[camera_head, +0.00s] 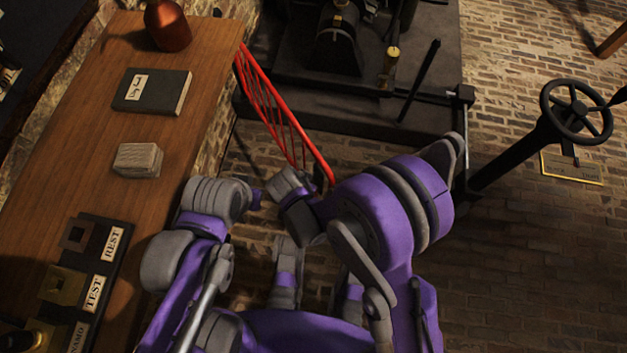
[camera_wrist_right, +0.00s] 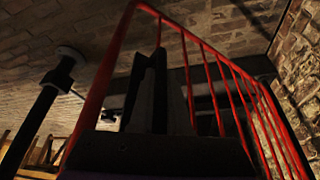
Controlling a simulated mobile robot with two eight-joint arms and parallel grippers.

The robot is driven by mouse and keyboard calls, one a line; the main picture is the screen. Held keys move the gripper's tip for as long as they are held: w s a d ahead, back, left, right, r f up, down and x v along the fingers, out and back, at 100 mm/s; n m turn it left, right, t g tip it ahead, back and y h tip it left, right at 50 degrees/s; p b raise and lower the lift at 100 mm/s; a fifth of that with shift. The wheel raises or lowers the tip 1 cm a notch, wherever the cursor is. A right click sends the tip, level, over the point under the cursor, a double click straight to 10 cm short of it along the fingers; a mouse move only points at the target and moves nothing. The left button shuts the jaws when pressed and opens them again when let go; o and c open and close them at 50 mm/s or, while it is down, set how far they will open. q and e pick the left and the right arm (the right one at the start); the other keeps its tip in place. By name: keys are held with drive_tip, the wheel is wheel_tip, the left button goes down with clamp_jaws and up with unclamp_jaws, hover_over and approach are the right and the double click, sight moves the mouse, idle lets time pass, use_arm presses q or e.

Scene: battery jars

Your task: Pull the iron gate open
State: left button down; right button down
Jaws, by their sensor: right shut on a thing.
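The red iron gate (camera_head: 305,137) stands between the wooden bench and the dark machine platform in the head view, its barred panel running down to my right arm. In the right wrist view the gate (camera_wrist_right: 104,82) fills the middle, with its end post at left and thin bars receding to the right. My right gripper (camera_wrist_right: 158,92) shows as dark fingers in front of the bars, shut on the gate; the exact contact is too dark to make out. In the head view my right arm hides this gripper. My left arm is folded beside the bench, and its gripper does not show.
The wooden bench (camera_head: 95,150) at left holds a red bottle (camera_head: 168,25), a dark book (camera_head: 152,91), a pale block (camera_head: 137,159) and a labelled tray (camera_head: 112,262). A black handwheel (camera_head: 577,111) stands at right. Brick floor (camera_head: 540,250) is clear at lower right.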

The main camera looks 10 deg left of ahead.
drive_tip(key=shift+s+d, duration=0.15)
drive_tip(key=shift+s, duration=0.1)
drive_tip(key=c, duration=0.9)
unclamp_jaws()
drive_tip(key=shift+r+p, duration=0.3)
drive_tip(key=p+v, duration=0.6)
drive_tip(key=v, duration=0.4)
drive_tip(key=shift+c, duration=0.2)
